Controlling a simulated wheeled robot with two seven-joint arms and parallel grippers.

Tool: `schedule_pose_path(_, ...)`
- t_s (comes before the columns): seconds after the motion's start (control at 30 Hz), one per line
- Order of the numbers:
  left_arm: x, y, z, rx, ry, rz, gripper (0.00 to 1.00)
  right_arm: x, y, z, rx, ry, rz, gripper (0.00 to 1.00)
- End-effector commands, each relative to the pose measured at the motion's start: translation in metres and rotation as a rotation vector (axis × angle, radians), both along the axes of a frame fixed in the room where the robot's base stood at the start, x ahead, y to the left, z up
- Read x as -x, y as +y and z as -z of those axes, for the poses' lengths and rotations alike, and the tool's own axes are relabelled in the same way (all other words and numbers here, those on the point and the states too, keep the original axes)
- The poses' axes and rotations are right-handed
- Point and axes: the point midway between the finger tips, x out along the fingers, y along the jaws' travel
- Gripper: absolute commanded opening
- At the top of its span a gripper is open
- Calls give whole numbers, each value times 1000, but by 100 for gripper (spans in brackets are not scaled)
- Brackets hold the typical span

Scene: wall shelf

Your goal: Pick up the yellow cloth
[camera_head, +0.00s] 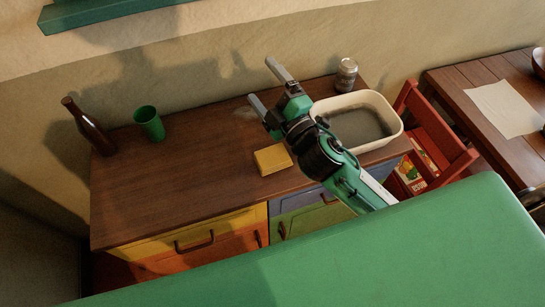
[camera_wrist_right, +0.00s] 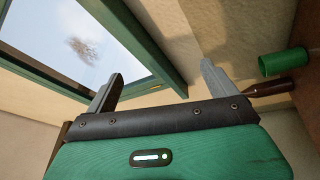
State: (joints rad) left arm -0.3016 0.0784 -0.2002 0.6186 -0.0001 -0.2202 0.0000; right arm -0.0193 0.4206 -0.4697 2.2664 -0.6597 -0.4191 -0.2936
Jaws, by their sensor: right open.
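The yellow cloth (camera_head: 273,159) is a folded square lying flat on the brown wooden cabinet top, near its front edge. My right gripper (camera_head: 264,83) is open and empty, raised above the cabinet and pointing toward the wall, beyond the cloth. In the right wrist view its two grey fingers (camera_wrist_right: 160,85) stand wide apart with nothing between them. The cloth does not show in the right wrist view. My left gripper is not in view.
On the cabinet top (camera_head: 190,195) stand a brown bottle (camera_head: 88,128), a green cup (camera_head: 149,123), a jar (camera_head: 346,74) and a white basin (camera_head: 392,118). A red chair (camera_head: 437,135) and wooden table (camera_head: 480,77) are at right. A green-framed window (camera_wrist_right: 135,45) is above.

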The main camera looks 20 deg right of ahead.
Motion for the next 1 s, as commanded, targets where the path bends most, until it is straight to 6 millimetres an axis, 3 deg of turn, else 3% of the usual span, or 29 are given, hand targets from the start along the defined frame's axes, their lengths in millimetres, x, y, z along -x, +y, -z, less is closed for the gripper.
schedule_pose_path(0.1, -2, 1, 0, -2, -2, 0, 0, 4, 38, -35, 211, -261, -151, 89)
schedule_pose_path(0.23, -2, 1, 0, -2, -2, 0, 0, 20, 77, -51, 457, -528, -323, 89)
schedule_pose_path(0.37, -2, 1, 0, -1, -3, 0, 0, 40, 105, -43, 720, -773, -502, 89)
schedule_pose_path(0.5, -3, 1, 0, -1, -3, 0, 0, 56, 116, -11, 1016, -996, -711, 89)
schedule_pose_path(0.67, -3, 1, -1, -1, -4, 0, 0, 59, 95, 40, 1367, -1183, -977, 89)
schedule_pose_path(0.8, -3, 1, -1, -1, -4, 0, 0, 47, 47, 81, 1669, -1262, -1236, 89)
schedule_pose_path(1.0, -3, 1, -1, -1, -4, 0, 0, 26, -30, 110, 1968, -1237, -1549, 89)
